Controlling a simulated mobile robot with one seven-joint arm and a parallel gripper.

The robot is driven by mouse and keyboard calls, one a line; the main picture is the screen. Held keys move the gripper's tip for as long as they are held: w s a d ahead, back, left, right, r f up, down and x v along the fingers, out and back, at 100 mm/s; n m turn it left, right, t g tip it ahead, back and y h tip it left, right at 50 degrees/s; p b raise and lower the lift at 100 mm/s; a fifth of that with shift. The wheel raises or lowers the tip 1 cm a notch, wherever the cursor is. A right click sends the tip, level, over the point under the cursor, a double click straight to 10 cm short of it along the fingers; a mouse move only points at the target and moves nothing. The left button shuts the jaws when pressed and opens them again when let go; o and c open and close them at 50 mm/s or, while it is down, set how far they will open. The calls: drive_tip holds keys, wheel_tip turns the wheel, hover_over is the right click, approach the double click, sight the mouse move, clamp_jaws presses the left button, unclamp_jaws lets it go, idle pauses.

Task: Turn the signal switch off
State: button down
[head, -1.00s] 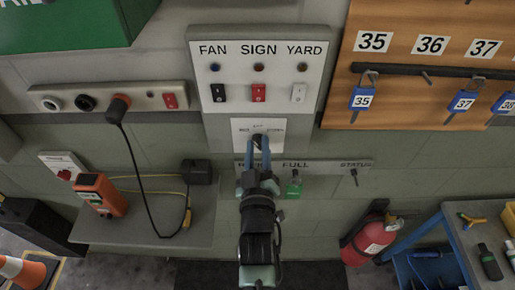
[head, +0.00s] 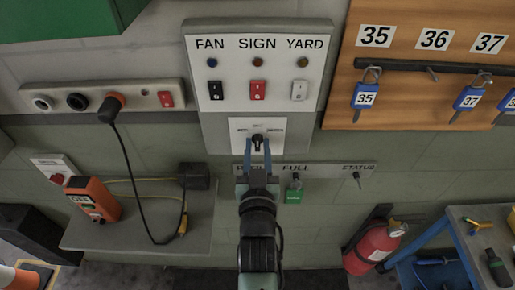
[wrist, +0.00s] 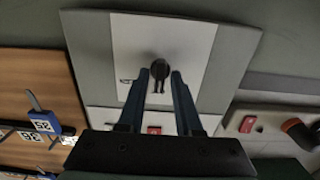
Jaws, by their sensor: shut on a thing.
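A black rotary knob (head: 257,139) sits on a white label plate (head: 236,146) below the FAN SIGN YARD panel. The small words around the knob are too blurred to read for certain. My gripper (head: 257,144) reaches up to the knob from below, one blue finger on each side. In the wrist view, which is upside down to the head view, the knob (wrist: 160,68) shows between and just beyond the fingertips (wrist: 160,77). My gripper is shut on the knob. The exact contact and the knob's pointing direction are hard to see.
Above is the FAN SIGN YARD panel (head: 230,76) with rocker switches. A shelf (head: 105,236) with cables is left, a red extinguisher (head: 373,246) lower right.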

drive_tip(key=c, duration=0.9)
unclamp_jaws()
drive_tip(key=shift+s, duration=0.1)
drive_tip(key=shift+s+f, duration=0.1)
drive_tip(key=shift+s, duration=0.15)
drive_tip(key=shift+s+b, duration=2)
drive_tip(key=shift+s, duration=4.2)
